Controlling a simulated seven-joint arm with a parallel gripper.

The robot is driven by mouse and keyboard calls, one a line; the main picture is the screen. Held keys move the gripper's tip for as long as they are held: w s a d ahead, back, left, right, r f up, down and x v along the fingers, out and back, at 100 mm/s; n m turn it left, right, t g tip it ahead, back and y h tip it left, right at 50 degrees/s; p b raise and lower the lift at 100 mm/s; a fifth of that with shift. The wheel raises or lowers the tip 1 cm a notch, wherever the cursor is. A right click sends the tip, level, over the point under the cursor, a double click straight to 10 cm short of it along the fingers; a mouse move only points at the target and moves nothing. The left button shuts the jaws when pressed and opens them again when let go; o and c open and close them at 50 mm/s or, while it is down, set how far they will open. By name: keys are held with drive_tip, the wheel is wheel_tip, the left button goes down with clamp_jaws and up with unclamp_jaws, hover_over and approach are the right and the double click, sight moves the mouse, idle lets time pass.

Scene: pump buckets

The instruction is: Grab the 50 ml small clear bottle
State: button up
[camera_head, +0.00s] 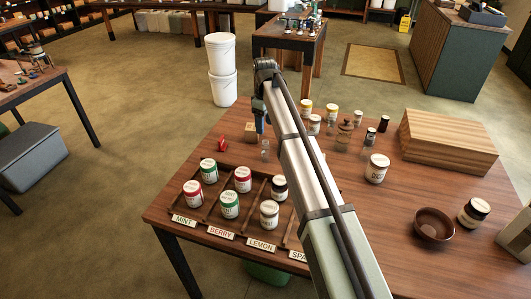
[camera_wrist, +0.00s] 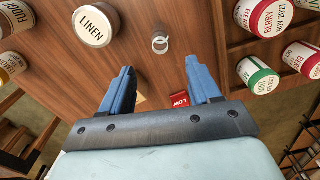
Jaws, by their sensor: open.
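The small clear bottle (camera_wrist: 160,45) appears in the wrist view as a small, pale, round-topped thing standing on the wooden table, seen from above. It also shows faintly in the head view (camera_head: 265,148), just left of my arm. My gripper (camera_wrist: 161,68) is open and empty, its two blue fingers apart. In the wrist view the bottle lies just beyond the fingertips, roughly centred between them and not visibly touched. In the head view my gripper (camera_head: 260,125) is beside the bottle.
A compartment tray (camera_head: 207,211) with labelled jars stands at the table's front left. A red LOW sign (camera_head: 222,146) and a small tan block (camera_head: 250,132) are close to my gripper. A LINEN jar (camera_wrist: 95,25) is nearby. A wooden box (camera_head: 448,140) and bowl (camera_head: 433,224) stand right.

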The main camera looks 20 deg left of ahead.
sight(266, 141)
wheel_tip(266, 141, down, 6)
drive_tip(key=shift+f, duration=0.25)
drive_tip(key=shift+s+d+f, duration=0.1)
drive_tip(key=shift+f, duration=1.15)
drive_tip(key=shift+d+f, duration=0.1)
drive_tip(key=shift+f, duration=1.15)
drive_tip(key=shift+c, duration=0.3)
drive_tip(key=c, duration=1.1)
